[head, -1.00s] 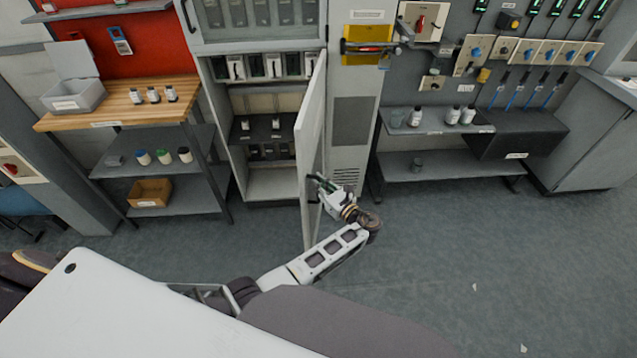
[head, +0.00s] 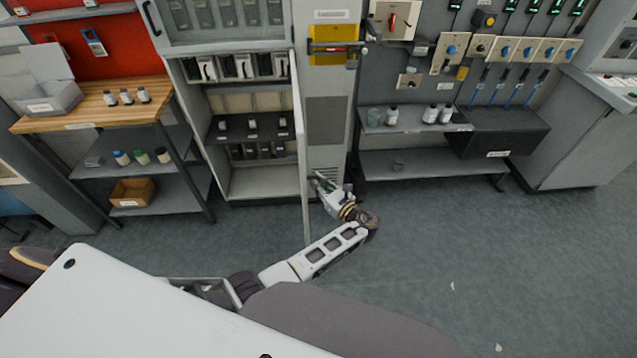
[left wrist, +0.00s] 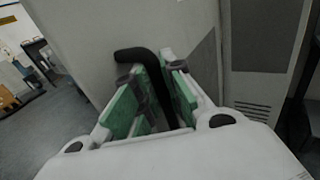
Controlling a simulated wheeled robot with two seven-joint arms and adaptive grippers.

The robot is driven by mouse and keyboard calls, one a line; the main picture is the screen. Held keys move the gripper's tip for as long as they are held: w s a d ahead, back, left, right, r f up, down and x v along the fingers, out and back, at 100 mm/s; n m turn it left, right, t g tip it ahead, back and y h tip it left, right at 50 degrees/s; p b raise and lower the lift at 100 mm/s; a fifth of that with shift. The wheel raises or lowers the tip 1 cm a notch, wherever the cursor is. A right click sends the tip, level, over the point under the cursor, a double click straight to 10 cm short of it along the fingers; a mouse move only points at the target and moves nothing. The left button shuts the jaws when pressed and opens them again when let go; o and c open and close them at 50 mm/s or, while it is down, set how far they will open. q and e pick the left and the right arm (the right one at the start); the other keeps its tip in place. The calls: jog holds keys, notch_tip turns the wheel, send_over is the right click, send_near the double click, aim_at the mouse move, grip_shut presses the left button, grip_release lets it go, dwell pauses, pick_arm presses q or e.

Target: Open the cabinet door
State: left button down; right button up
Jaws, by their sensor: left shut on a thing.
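The cabinet (head: 265,187) stands open in the head view, its lower door (head: 301,150) swung out toward me and seen almost edge-on. My left gripper (head: 322,184) is at the outer face of the door, right of its edge. In the left wrist view, the green-padded fingers of my left gripper (left wrist: 160,95) are shut on the black door handle (left wrist: 136,56), which runs down between them. The grey door panel (left wrist: 90,40) fills much of that view. My right gripper is not in view.
Inside the cabinet, shelves (head: 250,131) hold several small items. A workbench with a wooden top (head: 85,115) stands left. A wall shelf (head: 430,165) with bottles above it is right. The floor (head: 470,240) at the right is mostly clear.

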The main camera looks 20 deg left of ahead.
pick_arm(q)
jog(key=shift+w+d+r, duration=0.15)
jog(key=shift+w+r, duration=0.1)
jog(key=shift+r, duration=0.15)
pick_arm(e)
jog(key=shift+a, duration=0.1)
pick_arm(q)
jog(key=c, duration=1.5)
grip_release()
jog(key=shift+f, duration=0.1)
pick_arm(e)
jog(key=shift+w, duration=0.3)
